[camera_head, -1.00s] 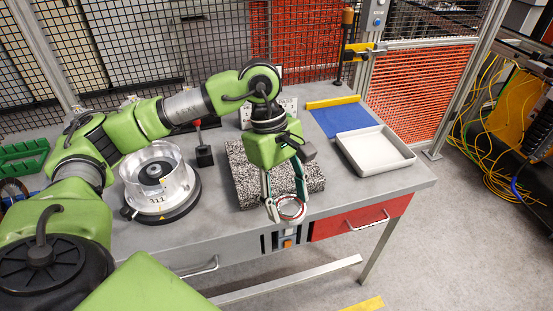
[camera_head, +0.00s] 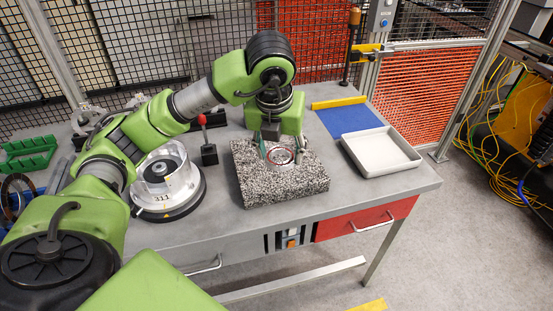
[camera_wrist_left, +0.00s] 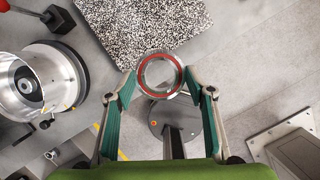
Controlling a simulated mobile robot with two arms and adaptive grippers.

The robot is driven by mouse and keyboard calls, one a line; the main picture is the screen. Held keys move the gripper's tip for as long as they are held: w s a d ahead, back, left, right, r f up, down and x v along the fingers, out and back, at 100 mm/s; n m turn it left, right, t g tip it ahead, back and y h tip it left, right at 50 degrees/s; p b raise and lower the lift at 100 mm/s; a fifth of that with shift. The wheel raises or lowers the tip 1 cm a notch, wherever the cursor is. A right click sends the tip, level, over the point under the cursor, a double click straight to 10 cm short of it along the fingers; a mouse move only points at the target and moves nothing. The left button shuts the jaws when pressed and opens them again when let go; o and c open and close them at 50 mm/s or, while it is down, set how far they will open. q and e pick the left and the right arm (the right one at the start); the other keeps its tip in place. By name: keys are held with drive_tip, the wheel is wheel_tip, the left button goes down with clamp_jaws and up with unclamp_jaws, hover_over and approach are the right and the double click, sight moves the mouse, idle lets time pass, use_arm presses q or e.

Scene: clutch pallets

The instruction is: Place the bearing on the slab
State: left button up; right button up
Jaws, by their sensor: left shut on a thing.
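The bearing is a metal ring with a red band (camera_head: 281,163). My left gripper (camera_head: 279,152) is shut on it, with the green fingers at its two sides. In the head view the bearing appears over the speckled granite slab (camera_head: 285,186), but I cannot tell whether it touches. In the left wrist view the bearing (camera_wrist_left: 160,94) sits between the fingertips, and the slab (camera_wrist_left: 140,28) lies beyond, its near edge close to the ring. My right gripper does not show.
A clear round fixture on a black base (camera_head: 168,212) and a red-knobbed lever block (camera_head: 209,155) stand left of the slab. A blue mat (camera_head: 345,121) and a white tray (camera_head: 379,152) lie right. A green rack (camera_head: 30,150) is at far left. Mesh fencing stands behind.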

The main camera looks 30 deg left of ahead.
use_arm(q)
drive_tip(key=n+p, duration=0.1)
drive_tip(key=p, duration=0.2)
approach(276, 158)
drive_tip(key=shift+w+d+f, duration=0.1)
drive_tip(key=shift+w+f, duration=0.45)
drive_tip(key=shift+f, duration=0.2)
drive_tip(key=shift+w+f, duration=0.15)
drive_tip(key=shift+f, duration=0.1)
drive_tip(key=p+x, duration=0.2)
drive_tip(key=x, duration=0.1)
drive_tip(key=shift+f+p, duration=0.35)
drive_tip(key=shift+p, duration=0.05)
drive_tip(key=shift+f, duration=0.25)
drive_tip(key=o, duration=1.3)
drive_tip(key=shift+s, duration=0.25)
